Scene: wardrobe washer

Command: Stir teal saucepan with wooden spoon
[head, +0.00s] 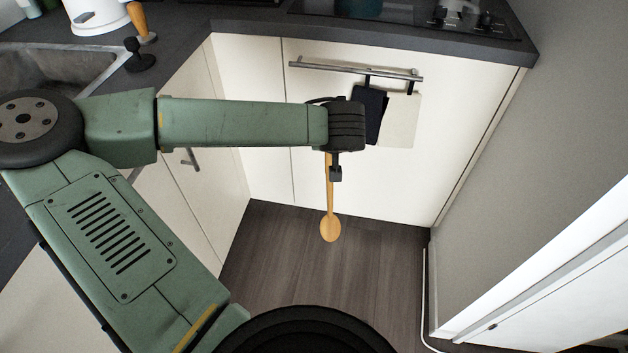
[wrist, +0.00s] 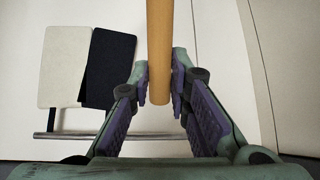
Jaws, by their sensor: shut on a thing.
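The wooden spoon (head: 329,228) hangs below my gripper (head: 335,172) in the head view, bowl end down, over the floor and in front of the white cabinet. In the wrist view my gripper (wrist: 160,92) is shut on the handle of the wooden spoon (wrist: 159,40), with purple finger pads on both sides of it. The teal saucepan (head: 358,8) shows only as a lower part at the top edge of the head view, on the dark cooktop. Its inside is out of view.
The cooktop (head: 405,14) with knobs lies on the dark counter at the back. A rail (head: 350,69) on the cabinet front holds a dark cloth (head: 369,113) and a cream cloth (head: 400,120). A sink (head: 62,72) is at left. A grey wall (head: 560,110) bounds the right. The floor (head: 290,255) below the spoon is clear.

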